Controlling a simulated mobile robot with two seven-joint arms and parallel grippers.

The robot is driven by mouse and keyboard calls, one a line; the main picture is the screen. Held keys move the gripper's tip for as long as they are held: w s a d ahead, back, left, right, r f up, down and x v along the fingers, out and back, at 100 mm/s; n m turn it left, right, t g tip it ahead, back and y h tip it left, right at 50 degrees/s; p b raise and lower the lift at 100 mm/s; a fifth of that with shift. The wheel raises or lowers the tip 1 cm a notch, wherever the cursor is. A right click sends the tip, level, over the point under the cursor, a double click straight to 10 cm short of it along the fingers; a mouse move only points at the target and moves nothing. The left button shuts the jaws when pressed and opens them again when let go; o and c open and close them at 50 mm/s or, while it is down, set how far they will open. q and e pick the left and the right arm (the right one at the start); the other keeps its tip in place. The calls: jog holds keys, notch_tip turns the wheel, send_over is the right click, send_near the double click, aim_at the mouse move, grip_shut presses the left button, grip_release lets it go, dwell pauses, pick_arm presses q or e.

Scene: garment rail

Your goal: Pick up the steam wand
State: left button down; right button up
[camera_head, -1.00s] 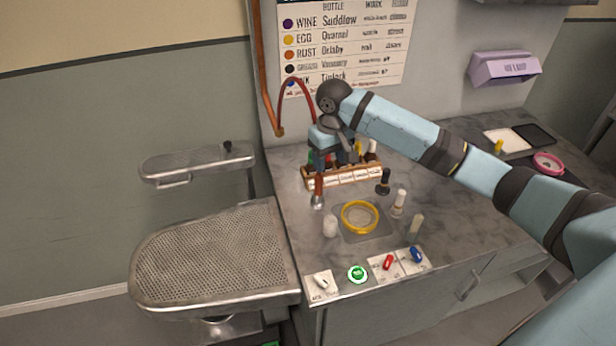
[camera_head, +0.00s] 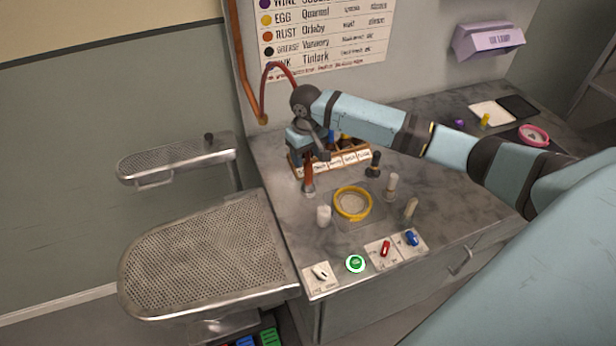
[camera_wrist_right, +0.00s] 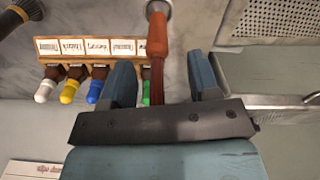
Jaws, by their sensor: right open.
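The steam wand (camera_head: 308,178) has an orange-brown handle and a metal end, and stands near the counter's left edge. A red hose (camera_head: 283,72) arches behind my right wrist. My right gripper (camera_head: 304,153) is above the wand, partly hiding it. In the right wrist view the wand (camera_wrist_right: 157,38) runs between the two open blue fingers of my right gripper (camera_wrist_right: 162,78), with room visible on both sides. I cannot tell whether either finger touches it. My left gripper is out of view.
A wooden rack (camera_head: 345,161) of labelled bottles stands close beside the wand. A yellow ring (camera_head: 352,203), a white jar (camera_head: 324,215) and small bottles are in front. Perforated metal boards (camera_head: 205,255) lie left of the counter (camera_head: 440,205).

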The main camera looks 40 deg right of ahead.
aim_at(308, 161)
jog(key=f, duration=0.3)
jog(key=shift+s+d+f+p, duration=0.15)
jog(key=shift+s+f+p, duration=0.05)
jog(key=shift+f+p, duration=0.2)
jog(key=shift+f, duration=0.45)
jog(key=c, duration=1)
grip_shut()
jog(key=shift+w+r, duration=0.1)
notch_tip(308, 161, up, 20)
jog(key=b, duration=0.1)
jog(key=shift+b, duration=0.3)
